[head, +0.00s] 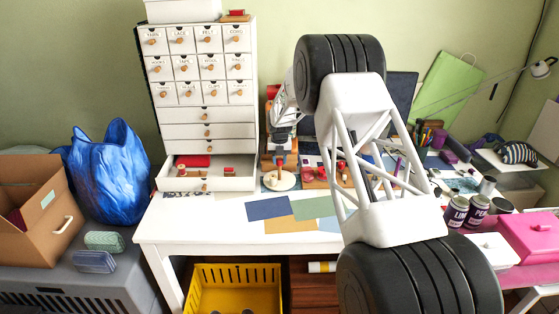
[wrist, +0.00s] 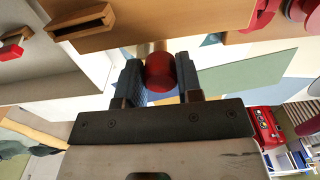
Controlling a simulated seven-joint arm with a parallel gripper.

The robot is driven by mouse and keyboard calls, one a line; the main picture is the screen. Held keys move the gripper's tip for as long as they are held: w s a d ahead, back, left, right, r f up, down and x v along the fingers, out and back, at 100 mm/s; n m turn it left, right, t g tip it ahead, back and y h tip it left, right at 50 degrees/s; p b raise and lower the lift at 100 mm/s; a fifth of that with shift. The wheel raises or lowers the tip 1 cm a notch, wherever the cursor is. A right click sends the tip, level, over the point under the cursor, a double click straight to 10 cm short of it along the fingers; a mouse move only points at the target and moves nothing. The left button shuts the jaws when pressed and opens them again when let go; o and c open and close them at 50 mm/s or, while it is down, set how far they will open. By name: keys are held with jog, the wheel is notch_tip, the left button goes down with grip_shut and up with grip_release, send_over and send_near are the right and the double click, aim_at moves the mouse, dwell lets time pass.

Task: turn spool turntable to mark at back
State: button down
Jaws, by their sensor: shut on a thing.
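The spool turntable (head: 279,183) is a small pale disc on the white table, in front of a wooden stand and right of the open drawer. A red rounded piece (wrist: 160,72) sits between the two dark fingers of my gripper (wrist: 159,78) in the wrist view, with a finger against each side. In the head view my gripper (head: 279,151) is above the disc, small and partly merged with the things behind it. The fingers hide part of the red piece. I cannot make out the mark at the back.
The white drawer cabinet (head: 207,100) stands left, its open drawer (head: 231,184) reaching out near the turntable. Small red-topped spools (head: 308,174) stand close on the right. Flat coloured sheets (head: 290,225) lie in front. My own large arm covers the table's right middle.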

jog(key=c, duration=0.8)
grip_release()
jog(key=shift+r, duration=0.1)
jog(key=shift+r, duration=3.85)
